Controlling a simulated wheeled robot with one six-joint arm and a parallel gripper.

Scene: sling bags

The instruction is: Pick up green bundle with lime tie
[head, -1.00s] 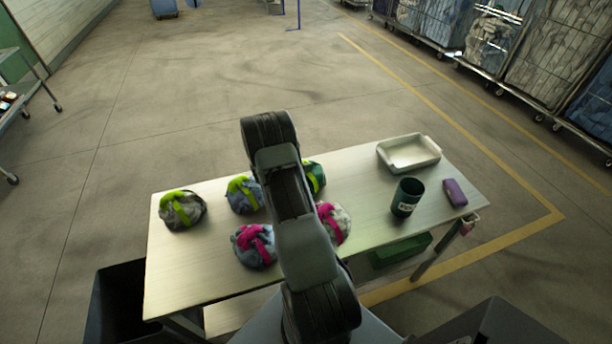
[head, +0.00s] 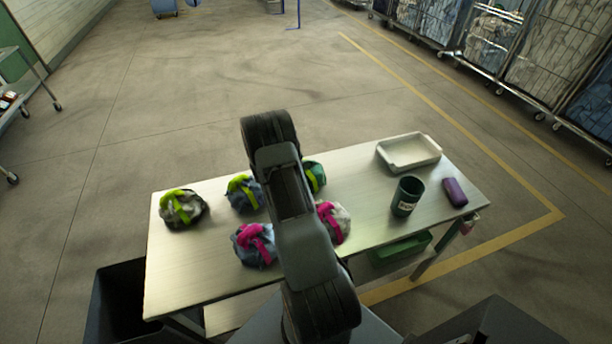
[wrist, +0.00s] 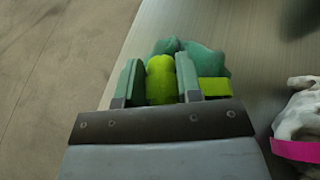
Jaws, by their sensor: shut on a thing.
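The green bundle with the lime tie (head: 315,176) is on the table's far side, partly hidden behind my arm in the head view. In the wrist view the green bundle (wrist: 205,58) lies on the table top, with its lime tie (wrist: 161,80) between my fingers. My gripper (wrist: 160,82) is shut on the lime tie, one green-grey finger on each side. A flat lime strap end sticks out to the right of the right finger. In the head view my gripper is hidden behind my arm.
A white bundle with a pink tie (head: 338,220) lies close by, also in the wrist view (wrist: 300,112). Other tied bundles (head: 183,209) lie left. A white tray (head: 410,165), a dark green cup (head: 407,197) and a purple case (head: 455,192) stand right on the table (head: 370,165).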

